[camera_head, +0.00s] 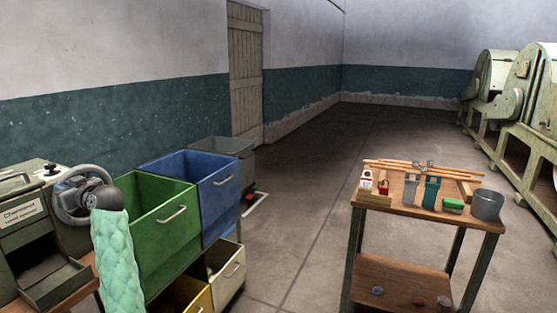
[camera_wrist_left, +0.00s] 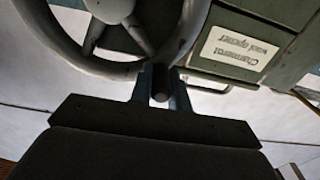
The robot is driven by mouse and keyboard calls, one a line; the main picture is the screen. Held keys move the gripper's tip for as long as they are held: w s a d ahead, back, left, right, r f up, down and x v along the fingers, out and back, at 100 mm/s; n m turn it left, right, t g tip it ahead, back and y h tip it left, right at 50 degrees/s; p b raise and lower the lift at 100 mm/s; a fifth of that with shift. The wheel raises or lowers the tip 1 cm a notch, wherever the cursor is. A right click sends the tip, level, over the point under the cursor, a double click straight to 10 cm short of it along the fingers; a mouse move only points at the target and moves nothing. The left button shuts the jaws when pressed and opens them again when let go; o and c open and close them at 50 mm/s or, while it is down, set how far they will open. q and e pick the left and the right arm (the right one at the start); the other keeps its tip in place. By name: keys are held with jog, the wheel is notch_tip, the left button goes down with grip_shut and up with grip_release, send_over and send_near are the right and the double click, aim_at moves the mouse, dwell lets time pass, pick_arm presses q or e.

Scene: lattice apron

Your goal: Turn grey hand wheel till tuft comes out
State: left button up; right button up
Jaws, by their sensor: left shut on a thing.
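The grey hand wheel (camera_head: 65,208) stands on the side of the green wool opener (camera_head: 24,214) at the left of the head view. In the left wrist view the wheel's rim and spokes (camera_wrist_left: 75,58) fill the top left. My left gripper (camera_wrist_left: 160,80) has its two bluish fingers on either side of the wheel's dark round handle (camera_wrist_left: 160,92) and is shut on it. In the head view my left gripper (camera_head: 88,198) covers the wheel's right part. No tuft shows in the opener's open front or dark tray (camera_head: 57,286). My right gripper is out of view.
Green (camera_head: 155,238) and blue (camera_head: 211,185) bins stand close right of the wheel, with yellow (camera_head: 198,300) and cream (camera_head: 230,275) bins below. A wooden trolley (camera_head: 400,203) with tools and a metal pot (camera_head: 487,204) stands at the right. Floor between is clear.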

aim_at(69, 176)
pick_arm(q)
jog(key=shift+w+d+r, duration=0.25)
jog(key=shift+w, duration=0.25)
jog(key=shift+w+d+r, duration=0.2)
jog(key=shift+w+r, duration=0.05)
jog(key=shift+w, duration=0.25)
jog(key=shift+w+d+r, duration=0.25)
jog(key=shift+w, duration=0.25)
jog(key=o, duration=0.8)
jog(key=shift+w, duration=0.1)
jog(key=shift+o, duration=0.2)
jog(key=shift+s, duration=0.2)
jog(key=b+v, duration=0.1)
jog(key=v, duration=0.6)
jog(key=shift+s+d, duration=0.15)
jog(key=shift+d, duration=0.2)
jog(key=shift+r, duration=0.1)
